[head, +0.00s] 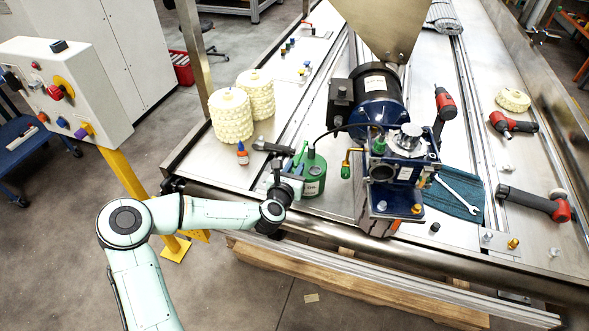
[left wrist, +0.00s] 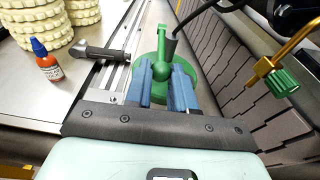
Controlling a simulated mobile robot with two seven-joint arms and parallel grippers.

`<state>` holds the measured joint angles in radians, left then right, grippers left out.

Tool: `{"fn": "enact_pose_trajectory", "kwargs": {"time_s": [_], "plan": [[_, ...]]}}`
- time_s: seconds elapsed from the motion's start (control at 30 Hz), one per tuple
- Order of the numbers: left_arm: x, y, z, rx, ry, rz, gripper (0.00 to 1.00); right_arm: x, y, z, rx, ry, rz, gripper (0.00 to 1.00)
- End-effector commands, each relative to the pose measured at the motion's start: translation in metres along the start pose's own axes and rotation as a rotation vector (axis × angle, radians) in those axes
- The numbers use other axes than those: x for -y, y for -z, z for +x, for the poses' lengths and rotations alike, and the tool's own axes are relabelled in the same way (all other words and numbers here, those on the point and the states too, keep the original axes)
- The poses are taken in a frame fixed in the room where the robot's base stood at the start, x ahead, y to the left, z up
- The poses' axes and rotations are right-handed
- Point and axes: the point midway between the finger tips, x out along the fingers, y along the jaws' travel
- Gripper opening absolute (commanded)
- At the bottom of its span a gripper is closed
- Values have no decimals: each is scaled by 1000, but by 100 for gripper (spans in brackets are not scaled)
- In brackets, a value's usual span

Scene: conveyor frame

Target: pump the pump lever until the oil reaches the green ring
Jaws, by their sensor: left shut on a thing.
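The green oil pump (head: 314,178) stands on the conveyor frame near its front edge, with a dark hose rising from its spout. In the left wrist view its round green body (left wrist: 185,70) is partly hidden by my fingers. My left gripper (head: 293,168) is at the pump's left side. In the left wrist view, the blue fingers of that gripper (left wrist: 162,84) are shut on the green ball knob of the pump lever (left wrist: 161,46). I cannot make out an oil level or a green ring on a gauge. My right gripper is not in view.
A blue motor and gear unit (head: 375,105) stands right of the pump. A brass pipe with a green knob (head: 346,170) is between them. A hammer-like tool (head: 271,147), a small bottle (head: 242,153) and cream chain rolls (head: 231,116) lie to the left. Red-black tools are at right.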

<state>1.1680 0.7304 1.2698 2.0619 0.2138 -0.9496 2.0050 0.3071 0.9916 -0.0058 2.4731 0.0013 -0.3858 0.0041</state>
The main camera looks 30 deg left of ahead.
Motion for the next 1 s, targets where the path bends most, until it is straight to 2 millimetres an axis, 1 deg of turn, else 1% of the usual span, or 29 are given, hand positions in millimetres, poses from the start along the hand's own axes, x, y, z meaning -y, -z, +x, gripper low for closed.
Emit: {"fn": "enact_pose_trajectory", "kwargs": {"time_s": [0.03, 0.27, 0.37, 0.5, 0.63, 0.7, 0.9, 0.93, 1.0], "plan": [[0, 3, 0, -6, 0, -1, 4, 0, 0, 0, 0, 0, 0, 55], [0, -1, 0, -6, 0, -1, 4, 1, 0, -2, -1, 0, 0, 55], [0, -10, 0, -4, -1, -1, 4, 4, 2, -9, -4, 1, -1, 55], [0, -29, 1, 0, -2, -2, 5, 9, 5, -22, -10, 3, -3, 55], [0, -43, 2, 2, -1, -1, 5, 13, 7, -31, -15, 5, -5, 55], [0, -46, 2, 2, -1, -1, 5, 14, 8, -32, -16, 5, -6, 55], [0, -43, 2, 0, 0, 0, 4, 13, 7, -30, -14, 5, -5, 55], [0, -43, 2, 0, 0, 0, 33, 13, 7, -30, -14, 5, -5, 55], [0, -43, 2, 0, 0, 0, 53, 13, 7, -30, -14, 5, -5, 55]]}}
